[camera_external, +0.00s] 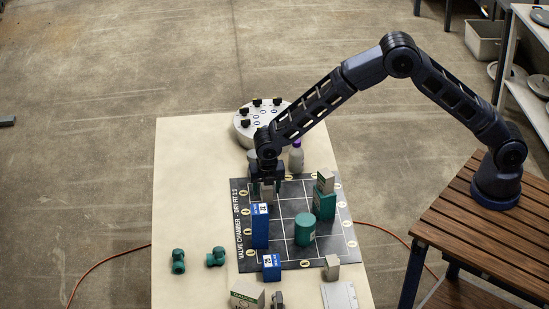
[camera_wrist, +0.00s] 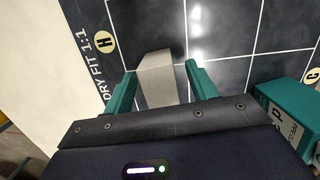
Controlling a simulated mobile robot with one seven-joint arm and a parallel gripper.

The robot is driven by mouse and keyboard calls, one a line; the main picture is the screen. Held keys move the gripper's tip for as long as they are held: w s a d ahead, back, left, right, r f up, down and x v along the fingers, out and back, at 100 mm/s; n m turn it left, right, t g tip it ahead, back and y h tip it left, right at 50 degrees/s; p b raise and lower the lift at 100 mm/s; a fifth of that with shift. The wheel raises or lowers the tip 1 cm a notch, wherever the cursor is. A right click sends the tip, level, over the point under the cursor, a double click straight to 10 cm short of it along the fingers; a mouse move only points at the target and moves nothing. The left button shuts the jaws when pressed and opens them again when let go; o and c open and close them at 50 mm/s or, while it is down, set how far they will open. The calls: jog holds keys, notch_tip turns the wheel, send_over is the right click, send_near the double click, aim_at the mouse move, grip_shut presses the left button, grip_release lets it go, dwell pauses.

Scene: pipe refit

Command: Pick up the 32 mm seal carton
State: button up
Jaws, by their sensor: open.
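My gripper (camera_external: 265,184) is open above the back left of the dark grid mat (camera_external: 286,258). In the wrist view, my gripper (camera_wrist: 160,70) has a plain pale grey box (camera_wrist: 157,82) between its two green fingers, with a gap showing on the right. The box also shows under the gripper in the external view (camera_external: 267,193), partly hidden by the fingers. I read no size on it. A tall blue box (camera_external: 260,230) with a white label stands just in front, and a small blue box (camera_external: 271,271) at the mat's front edge; their labels are too small to read surely.
A teal cylinder (camera_external: 305,229) stands mid-mat. A teal box (camera_external: 328,205) with a pale, green-marked box (camera_external: 326,181) is to its right. A round grey fixture with black knobs (camera_external: 247,130) and a purple-capped bottle (camera_external: 296,157) stand behind. Two green fittings (camera_external: 216,257) lie left.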

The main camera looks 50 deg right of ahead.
jog(key=shift+w+f, duration=0.1)
jog(key=shift+f, duration=0.35)
jog(key=c, duration=1.1)
jog(key=shift+o, duration=0.2)
jog(key=shift+r, duration=0.1)
